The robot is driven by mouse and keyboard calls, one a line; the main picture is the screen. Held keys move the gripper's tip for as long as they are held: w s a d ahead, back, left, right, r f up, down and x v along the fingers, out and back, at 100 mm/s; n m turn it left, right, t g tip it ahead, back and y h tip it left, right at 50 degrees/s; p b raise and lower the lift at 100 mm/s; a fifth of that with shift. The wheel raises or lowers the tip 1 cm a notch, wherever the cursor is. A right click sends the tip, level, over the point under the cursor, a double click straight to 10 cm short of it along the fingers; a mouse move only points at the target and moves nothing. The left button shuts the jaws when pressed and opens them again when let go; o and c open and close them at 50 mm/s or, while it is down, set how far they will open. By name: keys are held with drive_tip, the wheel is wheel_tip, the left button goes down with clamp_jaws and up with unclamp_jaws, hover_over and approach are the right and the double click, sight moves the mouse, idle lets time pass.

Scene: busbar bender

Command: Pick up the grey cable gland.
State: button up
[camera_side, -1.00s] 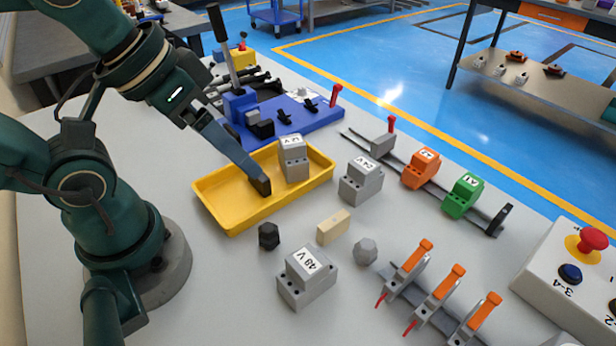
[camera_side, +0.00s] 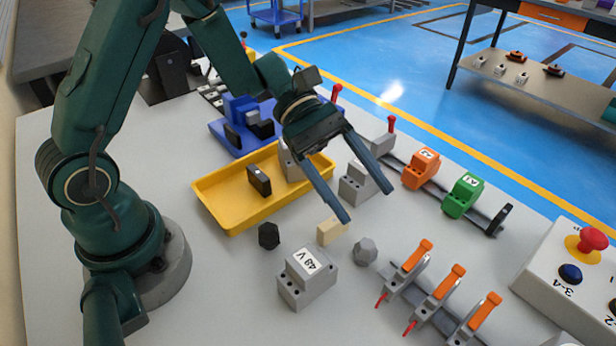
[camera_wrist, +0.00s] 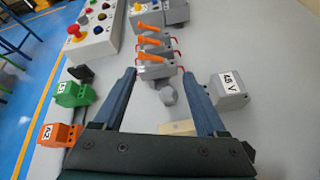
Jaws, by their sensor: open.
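The grey cable gland (camera_side: 364,250) is a small faceted knob on the table, between the 48 V block (camera_side: 307,279) and the row of orange-levered clamps. My gripper (camera_side: 367,207) is open and empty, above the table and up and to the left of the gland in the side view. In the wrist view the gland (camera_wrist: 168,94) shows between the two open fingers (camera_wrist: 161,73), a little beyond the beige block (camera_wrist: 177,128). Nothing touches the gland.
A black gland (camera_side: 269,235) stands left of the beige block. The yellow tray (camera_side: 222,206) holds a dark block (camera_side: 259,181) and a grey block. Orange-levered clamps (camera_side: 440,290) stand close right of the gland. The 24 V block is partly hidden behind my fingers.

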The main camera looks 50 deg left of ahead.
sight(361, 239)
drive_tip(key=f+n, duration=0.1)
drive_tip(key=f, duration=0.1)
drive_tip(key=f+n, duration=0.1)
drive_tip(key=f, duration=0.1)
drive_tip(key=a+f+n, duration=0.1)
drive_tip(key=shift+w+f+h, duration=0.1)
drive_tip(key=shift+f+h, duration=0.3)
drive_tip(key=shift+s+d+f, duration=0.15)
drive_tip(key=shift+s+f, duration=0.05)
drive_tip(key=shift+f, duration=0.3)
drive_tip(key=shift+x, duration=2.4)
clamp_jaws()
